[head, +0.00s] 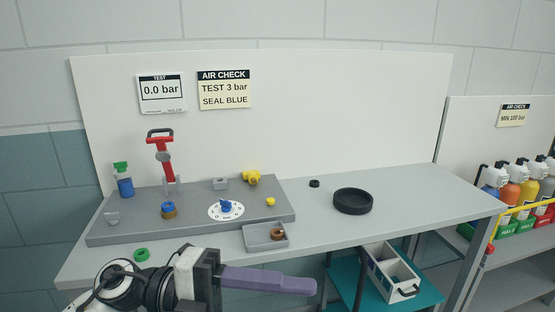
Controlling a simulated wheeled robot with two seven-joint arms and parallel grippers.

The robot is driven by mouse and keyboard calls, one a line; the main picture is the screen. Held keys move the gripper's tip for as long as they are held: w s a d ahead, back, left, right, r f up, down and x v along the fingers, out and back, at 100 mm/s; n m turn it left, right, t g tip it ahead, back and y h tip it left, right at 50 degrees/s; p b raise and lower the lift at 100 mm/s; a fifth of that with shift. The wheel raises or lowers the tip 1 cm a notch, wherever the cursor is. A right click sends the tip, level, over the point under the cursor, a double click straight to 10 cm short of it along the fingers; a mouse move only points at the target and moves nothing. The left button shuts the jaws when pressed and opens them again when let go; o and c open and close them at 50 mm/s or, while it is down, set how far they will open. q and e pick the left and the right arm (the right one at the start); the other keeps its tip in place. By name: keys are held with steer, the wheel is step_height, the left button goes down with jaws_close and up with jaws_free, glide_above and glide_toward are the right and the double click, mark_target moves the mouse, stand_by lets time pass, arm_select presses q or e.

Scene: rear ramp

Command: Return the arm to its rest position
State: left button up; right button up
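My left gripper (312,287) is in the lower middle of the head view, in front of the workbench's near edge. Its arm comes in from the bottom left. Its purple finger points right, and it is seen from the side, so the gap between the fingers is hidden. Nothing shows in it. My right gripper is not in view.
A black ring (352,201) lies right. A green ring (141,255) lies near my arm. A white bin (392,275) stands below.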

arm_select(q)
steer(key=w+a+f+n+t+h, duration=0.1)
steer(key=w+a+f+n+t, duration=0.15)
steer(key=n+t, duration=0.5)
steer(key=w+a+f+n+t, duration=0.1)
steer(key=w+n+t, duration=0.3)
steer(key=n+t, duration=0.35)
steer(key=a+f+n+t+y, duration=0.2)
steer(key=a+f+n+y, duration=0.2)
steer(key=f+n+y, duration=0.3)
steer(key=a+f+n+t+y, duration=0.1)
steer(key=a+f+n+y, duration=0.4)
steer(key=f, duration=0.4)
steer(key=s+a+f+n+g+y, duration=0.2)
steer(key=s+f+n+g, duration=0.1)
steer(key=s+f, duration=0.5)
steer(key=s+a+f+n+g+y, duration=0.2)
steer(key=s+a+f+n+g, duration=0.1)
steer(key=s+f, duration=0.6)
step_height(320, 180, down, 4)
steer(key=shift+r+g, duration=0.1)
steer(key=shift+g, duration=0.5)
